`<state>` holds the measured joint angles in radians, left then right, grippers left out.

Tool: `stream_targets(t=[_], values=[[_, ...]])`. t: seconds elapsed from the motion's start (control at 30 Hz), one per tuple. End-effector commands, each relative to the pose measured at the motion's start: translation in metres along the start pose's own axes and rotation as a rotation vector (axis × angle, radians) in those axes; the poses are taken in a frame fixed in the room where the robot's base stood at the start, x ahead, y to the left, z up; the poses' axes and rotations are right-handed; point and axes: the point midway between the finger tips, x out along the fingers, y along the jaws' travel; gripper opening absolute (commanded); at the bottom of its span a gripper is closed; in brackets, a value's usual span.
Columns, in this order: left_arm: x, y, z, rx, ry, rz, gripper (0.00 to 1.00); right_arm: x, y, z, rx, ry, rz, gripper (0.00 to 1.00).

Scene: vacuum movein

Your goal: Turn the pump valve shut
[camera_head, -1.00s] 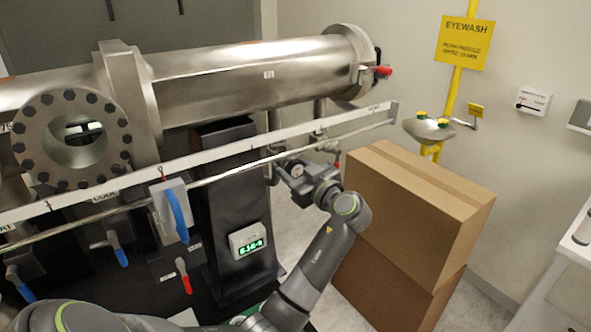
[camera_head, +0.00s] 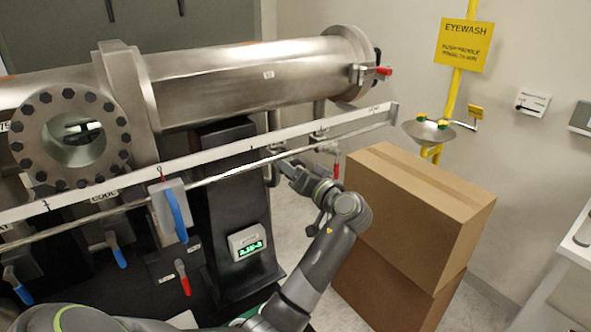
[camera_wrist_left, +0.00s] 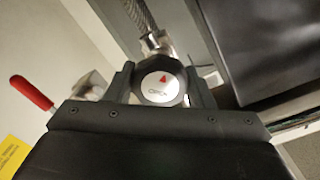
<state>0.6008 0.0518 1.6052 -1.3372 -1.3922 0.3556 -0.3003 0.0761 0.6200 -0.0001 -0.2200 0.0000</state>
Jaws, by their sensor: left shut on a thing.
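The pump valve shows as a round knob (camera_wrist_left: 159,88) in the left wrist view. Its pale face has a red triangle and small lettering that I cannot read surely. My left gripper (camera_wrist_left: 160,90) has one finger on each side of the knob and is shut on it. In the head view my left gripper (camera_head: 291,172) is at the pipework below the big steel cylinder, and the knob is mostly hidden there. My right gripper is not in view.
A red-handled lever (camera_wrist_left: 32,92) sits left of the knob; a red handle (camera_head: 337,165) also shows in the head view. Stacked cardboard boxes (camera_head: 415,205) stand close right of my arm. A long rail (camera_head: 215,152) crosses above. A green-digit readout (camera_head: 247,241) is lower left.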

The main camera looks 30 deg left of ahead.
Motion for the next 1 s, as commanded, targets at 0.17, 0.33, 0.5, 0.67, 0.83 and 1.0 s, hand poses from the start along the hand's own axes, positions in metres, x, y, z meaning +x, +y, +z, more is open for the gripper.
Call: stream_targets(t=[0.17, 0.33, 0.5, 0.67, 0.83, 1.0], values=[[0.0, -0.002, -0.004, 0.168, 0.004, -0.002, 0.26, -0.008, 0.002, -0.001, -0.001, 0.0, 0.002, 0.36], [0.0, -0.002, -0.004, 0.329, 0.004, -0.002, 0.26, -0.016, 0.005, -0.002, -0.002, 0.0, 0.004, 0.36], [0.0, -0.002, -0.005, 0.491, 0.005, -0.002, 0.26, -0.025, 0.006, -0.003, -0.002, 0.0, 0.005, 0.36], [0.0, -0.002, -0.005, 0.643, 0.005, -0.003, 0.26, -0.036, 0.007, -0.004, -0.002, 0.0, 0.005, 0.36], [0.0, -0.002, -0.006, 0.805, 0.005, -0.004, 0.26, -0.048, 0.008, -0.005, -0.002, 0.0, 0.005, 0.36], [0.0, -0.002, -0.005, 0.967, 0.005, -0.003, 0.26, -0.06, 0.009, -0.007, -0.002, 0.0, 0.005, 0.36]])
